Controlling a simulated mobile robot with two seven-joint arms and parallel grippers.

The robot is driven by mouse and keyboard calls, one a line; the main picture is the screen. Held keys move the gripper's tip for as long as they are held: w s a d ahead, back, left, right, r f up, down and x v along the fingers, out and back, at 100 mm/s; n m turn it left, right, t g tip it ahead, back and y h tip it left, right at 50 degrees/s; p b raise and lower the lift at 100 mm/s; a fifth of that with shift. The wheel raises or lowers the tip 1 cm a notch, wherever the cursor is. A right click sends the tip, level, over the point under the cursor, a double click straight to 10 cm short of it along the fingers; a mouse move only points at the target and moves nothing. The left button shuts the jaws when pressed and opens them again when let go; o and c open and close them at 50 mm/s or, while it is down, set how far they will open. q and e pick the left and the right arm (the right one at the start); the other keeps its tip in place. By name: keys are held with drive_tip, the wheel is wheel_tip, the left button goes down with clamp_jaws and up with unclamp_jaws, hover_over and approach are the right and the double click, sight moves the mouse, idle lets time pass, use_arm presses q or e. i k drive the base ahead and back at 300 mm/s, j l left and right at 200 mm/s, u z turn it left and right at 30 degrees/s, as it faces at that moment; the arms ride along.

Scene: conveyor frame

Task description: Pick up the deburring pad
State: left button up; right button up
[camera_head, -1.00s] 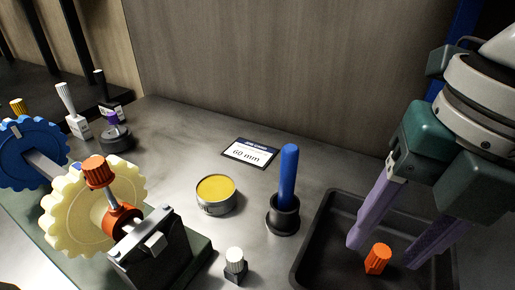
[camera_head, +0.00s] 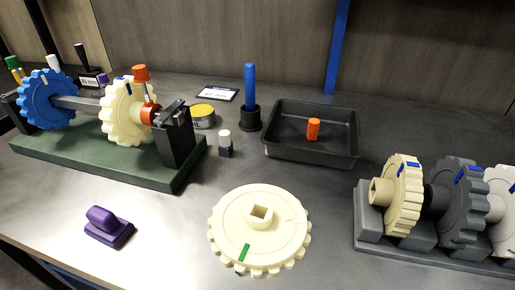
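A purple block with a rounded grip on a flat base (camera_head: 108,226) lies on the bench at the lower left, in front of the green-based gear stand. It looks like the deburring pad, and nothing covers it. It stands apart from the other objects. Neither of my grippers shows in the head view now.
A large cream gear (camera_head: 259,222) lies flat at front centre. The gear stand (camera_head: 105,160) is behind the pad. A black tray (camera_head: 283,152) holds an orange piece (camera_head: 313,129). A gear rack (camera_head: 390,226) stands at right. Bench around the pad is clear.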

sight(103, 225)
drive_tip(key=k+u, duration=0.15)
drive_tip(key=u, duration=0.85)
drive_tip(key=i+l+u, duration=0.15)
drive_tip(key=l+u, duration=0.15)
drive_tip(key=u, duration=0.15)
drive_tip(key=i+l+u, duration=0.15)
drive_tip(key=l+u, duration=0.6)
drive_tip(key=u, duration=0.2)
